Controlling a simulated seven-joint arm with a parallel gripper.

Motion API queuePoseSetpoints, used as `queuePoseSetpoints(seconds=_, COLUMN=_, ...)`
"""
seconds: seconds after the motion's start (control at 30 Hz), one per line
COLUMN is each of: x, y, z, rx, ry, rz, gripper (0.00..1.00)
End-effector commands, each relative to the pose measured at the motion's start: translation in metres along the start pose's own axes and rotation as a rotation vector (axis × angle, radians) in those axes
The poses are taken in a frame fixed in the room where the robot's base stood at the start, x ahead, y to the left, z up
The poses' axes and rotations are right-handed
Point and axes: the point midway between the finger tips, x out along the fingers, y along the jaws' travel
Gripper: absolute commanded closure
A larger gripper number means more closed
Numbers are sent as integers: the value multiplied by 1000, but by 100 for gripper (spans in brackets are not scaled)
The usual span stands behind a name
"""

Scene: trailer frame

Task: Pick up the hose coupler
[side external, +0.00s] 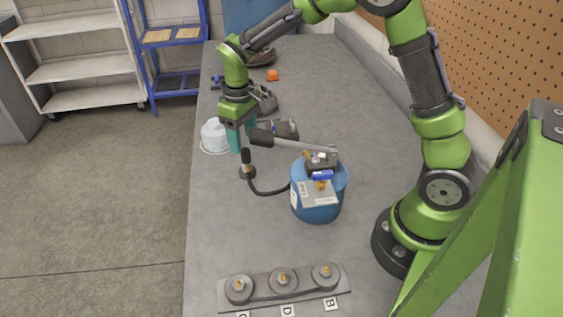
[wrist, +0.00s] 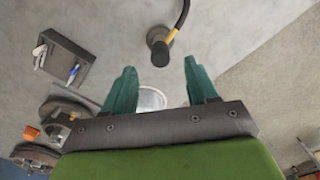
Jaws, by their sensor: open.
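The hose coupler (side external: 247,158) is a small dark piece with a tan band, standing upright on a round base on the grey table. A black hose curves from it to a blue tank (side external: 318,205). In the wrist view the coupler (wrist: 160,46) shows as a round black end just beyond my fingertips, roughly centred between them. My gripper (side external: 243,146) is open, its teal fingers pointing down just behind and left of the coupler in the side view. In the wrist view my gripper (wrist: 160,68) has nothing between its fingertips.
A white round container (side external: 214,135) stands close left of my fingers. A dark tray (wrist: 66,62) holds pen-like items. A plate with several brass-topped discs (side external: 283,281) lies at the front.

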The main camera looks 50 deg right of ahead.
Motion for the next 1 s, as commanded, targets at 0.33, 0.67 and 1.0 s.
queuePoseSetpoints(seconds=0.33, x=33, y=-1, z=2, rx=1, ry=-2, rz=-1, gripper=42)
queuePoseSetpoints(seconds=0.67, x=73, y=-1, z=4, rx=1, ry=0, rz=0, gripper=42)
queuePoseSetpoints(seconds=1.0, x=74, y=-1, z=3, rx=1, ry=2, rz=0, gripper=58)
